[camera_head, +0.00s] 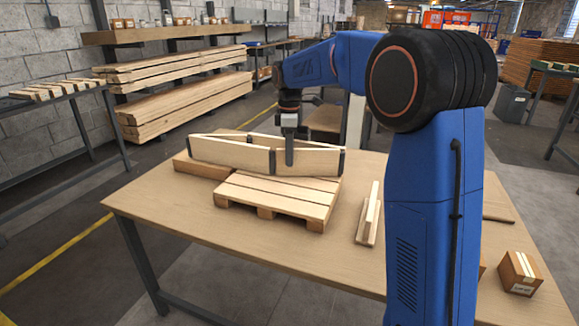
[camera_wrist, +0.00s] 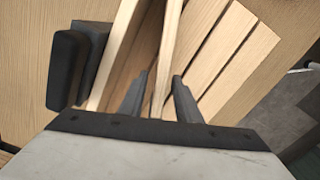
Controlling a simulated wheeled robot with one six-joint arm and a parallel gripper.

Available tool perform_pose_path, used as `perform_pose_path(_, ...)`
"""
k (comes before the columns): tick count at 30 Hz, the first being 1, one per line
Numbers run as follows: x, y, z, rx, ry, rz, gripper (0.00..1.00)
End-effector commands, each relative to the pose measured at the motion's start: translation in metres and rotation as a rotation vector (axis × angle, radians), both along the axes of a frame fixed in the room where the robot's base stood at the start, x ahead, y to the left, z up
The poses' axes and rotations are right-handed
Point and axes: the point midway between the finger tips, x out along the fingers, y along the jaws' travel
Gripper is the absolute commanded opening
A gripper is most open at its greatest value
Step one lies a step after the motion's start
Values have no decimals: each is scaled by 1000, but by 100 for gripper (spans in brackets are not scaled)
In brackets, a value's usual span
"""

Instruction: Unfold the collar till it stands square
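The wooden collar (camera_head: 222,153) has pale boards with dark corner hinges. It is partly folded, a narrow slanted shape with its long boards close together. It lies across the back of a slatted pallet (camera_head: 275,193), overhanging to the left. My gripper (camera_head: 289,158) points down at the collar's front side, right of its middle, with one finger in front of the board. In the wrist view, the fingers of my gripper (camera_wrist: 161,76) straddle the thin top edge of a collar board (camera_wrist: 165,50). I cannot tell whether both fingers press on it.
A wooden block (camera_head: 200,166) lies under the collar's left part. The table (camera_head: 180,215) is clear at front left. Stacked boards (camera_head: 185,95) stand behind.

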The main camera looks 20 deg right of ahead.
Motion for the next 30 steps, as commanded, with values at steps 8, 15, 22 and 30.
perform_pose_path(8, 0, 0, -36, 0, 1, 0, 30)
perform_pose_path(15, 0, 0, -44, 0, 0, 0, 30)
perform_pose_path(22, 0, 0, -44, 0, 0, 0, 23)
perform_pose_path(30, 0, 0, -44, 0, 0, 0, 0)
